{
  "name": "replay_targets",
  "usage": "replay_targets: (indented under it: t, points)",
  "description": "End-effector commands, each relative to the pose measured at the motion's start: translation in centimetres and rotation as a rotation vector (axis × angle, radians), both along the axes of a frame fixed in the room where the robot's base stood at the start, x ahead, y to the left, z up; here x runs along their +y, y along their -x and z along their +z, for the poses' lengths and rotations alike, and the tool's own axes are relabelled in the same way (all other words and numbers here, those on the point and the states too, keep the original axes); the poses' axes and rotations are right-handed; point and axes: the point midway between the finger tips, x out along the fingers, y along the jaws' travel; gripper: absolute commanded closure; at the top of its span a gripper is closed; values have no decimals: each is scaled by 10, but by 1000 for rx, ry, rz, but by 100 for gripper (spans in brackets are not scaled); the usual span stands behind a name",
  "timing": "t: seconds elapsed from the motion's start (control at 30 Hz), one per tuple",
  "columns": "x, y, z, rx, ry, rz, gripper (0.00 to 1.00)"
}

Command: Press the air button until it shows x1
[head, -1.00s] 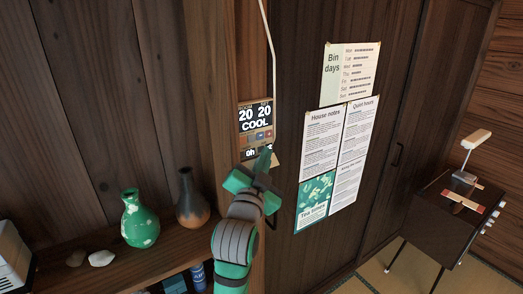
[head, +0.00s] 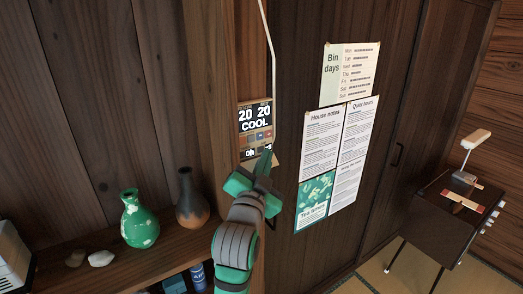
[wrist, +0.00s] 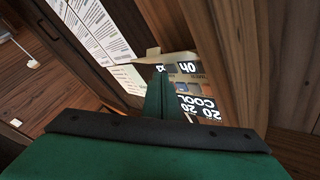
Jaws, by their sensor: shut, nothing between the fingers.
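A wall control panel (head: 256,117) hangs on the wooden post, with a black display reading 20, 20 and COOL. Below that is a row of small coloured buttons (head: 257,136), and under it a dark strip reading "0h" with another field partly covered by my fingers. My gripper (head: 266,158) is shut and empty, its green fingertips at the lower right part of the panel. In the wrist view the panel (wrist: 196,105) appears upside down behind the shut fingers (wrist: 160,82). I cannot tell whether the fingertips touch it. The air button's label and reading are not legible.
Paper notices (head: 321,140) hang on the dark door right of the panel. A shelf (head: 110,262) at lower left holds a green vase (head: 138,220), a dark vase (head: 191,200) and pale stones. A black cabinet (head: 447,222) with a lamp stands at right.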

Motion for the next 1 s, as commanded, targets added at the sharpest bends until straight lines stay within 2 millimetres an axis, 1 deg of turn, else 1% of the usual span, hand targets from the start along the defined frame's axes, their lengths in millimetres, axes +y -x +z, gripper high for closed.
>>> replay_targets:
  t: [0.47,0.67,1.0]
  points:
    - [-5,6,0,-1,0,-2,100]
    - [-13,20,0,-2,-1,0,100]
    - [-32,41,1,-2,0,-4,100]
